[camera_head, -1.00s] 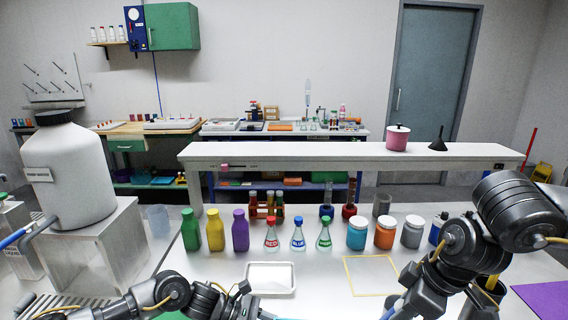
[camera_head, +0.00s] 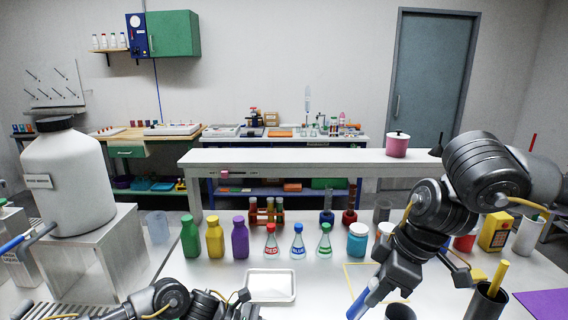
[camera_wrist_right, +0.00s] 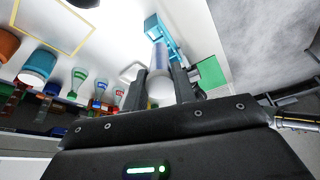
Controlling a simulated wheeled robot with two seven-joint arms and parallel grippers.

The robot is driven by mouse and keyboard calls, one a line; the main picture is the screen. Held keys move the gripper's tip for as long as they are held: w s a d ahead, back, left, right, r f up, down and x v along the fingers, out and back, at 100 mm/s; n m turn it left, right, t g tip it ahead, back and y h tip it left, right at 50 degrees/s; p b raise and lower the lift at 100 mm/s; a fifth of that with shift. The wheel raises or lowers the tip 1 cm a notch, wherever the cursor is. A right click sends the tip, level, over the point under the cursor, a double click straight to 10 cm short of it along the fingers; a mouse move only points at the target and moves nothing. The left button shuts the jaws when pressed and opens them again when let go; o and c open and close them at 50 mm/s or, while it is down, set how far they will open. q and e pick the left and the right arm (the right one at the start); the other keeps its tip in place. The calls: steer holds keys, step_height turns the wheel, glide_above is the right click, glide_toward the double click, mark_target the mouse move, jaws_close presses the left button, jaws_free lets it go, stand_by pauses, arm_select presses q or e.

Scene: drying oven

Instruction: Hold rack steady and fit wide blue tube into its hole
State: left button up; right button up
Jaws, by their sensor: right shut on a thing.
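My right gripper (camera_head: 378,284) reaches in from the right, low over the front of the bench. In the right wrist view its two dark fingers (camera_wrist_right: 162,88) are closed on a tube (camera_wrist_right: 160,62), which looks pale grey-blue with a whitish near end. In the head view, the blue tube (camera_head: 362,298) is tilted below the wrist, apart from the bottles. A light-blue block-like thing (camera_wrist_right: 178,50), perhaps the rack, lies close to the tube's far end; I cannot tell whether they touch. No hole is clear.
Several coloured bottles (camera_head: 214,236), flasks (camera_head: 298,240) and jars (camera_head: 357,238) stand in a row behind. A white tray (camera_head: 270,285) lies at front centre. A dark cup (camera_head: 487,300) stands right of my arm. A yellow outlined square (camera_head: 352,276) marks the bench.

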steer(key=w+a+n+g, duration=0.1)
steer(key=w+a+n, duration=0.2)
steer(key=a, duration=0.5)
steer(key=shift+w+a+n, duration=0.25)
steer(key=shift+a+n, duration=0.15)
steer(key=shift+f, duration=0.1)
steer(key=shift+w+d+f, duration=0.1)
steer(key=shift+w+f, duration=0.15)
steer(key=shift+f, duration=0.45)
steer(key=shift+w+d+f, duration=0.1)
steer(key=shift+w+f, duration=0.1)
steer(key=shift+f, duration=0.5)
steer(key=shift+r, duration=0.1)
